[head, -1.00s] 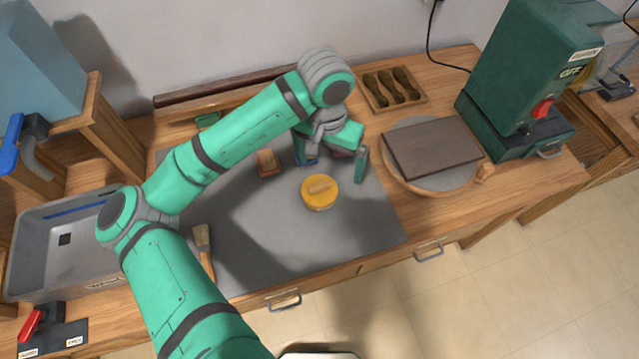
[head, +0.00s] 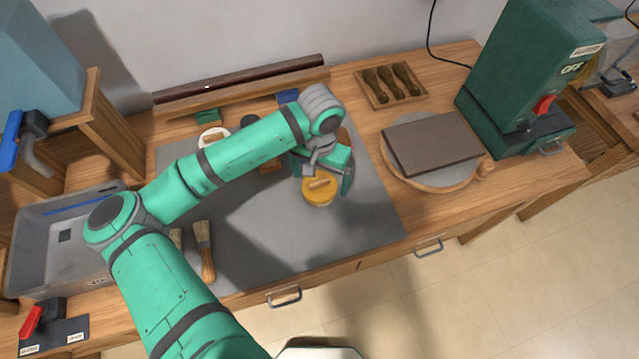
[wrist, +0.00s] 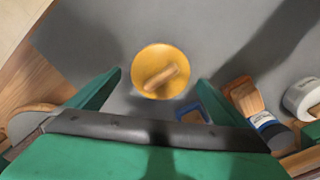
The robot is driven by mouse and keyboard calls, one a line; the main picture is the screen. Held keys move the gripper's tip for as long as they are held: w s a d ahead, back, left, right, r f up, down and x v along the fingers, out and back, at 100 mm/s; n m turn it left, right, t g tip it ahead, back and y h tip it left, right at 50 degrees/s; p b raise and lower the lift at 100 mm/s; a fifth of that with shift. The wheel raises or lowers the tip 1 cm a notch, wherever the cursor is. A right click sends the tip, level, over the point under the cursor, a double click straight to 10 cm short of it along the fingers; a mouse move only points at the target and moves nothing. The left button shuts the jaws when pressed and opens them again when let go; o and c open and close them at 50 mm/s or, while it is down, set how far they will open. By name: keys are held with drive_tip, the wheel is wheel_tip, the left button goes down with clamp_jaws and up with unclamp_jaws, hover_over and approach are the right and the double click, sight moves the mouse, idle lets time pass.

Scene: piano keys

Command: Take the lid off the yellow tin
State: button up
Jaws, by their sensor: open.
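The yellow tin (head: 319,199) stands on the grey mat with its lid (head: 320,186) on. The lid is yellow with a wooden bar handle across its top. In the wrist view the lid (wrist: 160,71) shows from above, its handle slanting up to the right. My gripper (head: 323,184) is open and empty, close to the tin on its far side. In the wrist view its fingers (wrist: 160,75) are spread wide, to the left and right of the lid. The arm partly hides the mat behind the tin.
The grey mat (head: 260,245) is clear in front of the tin. A round board with a dark slab (head: 430,143) lies to the right. A brush (head: 203,250) and grey tray (head: 40,230) lie left. Behind the gripper are small items, including a white roll (wrist: 302,98).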

drive_tip(key=shift+f, duration=0.5)
drive_tip(key=c, duration=1.1)
drive_tip(key=shift+r, duration=0.15)
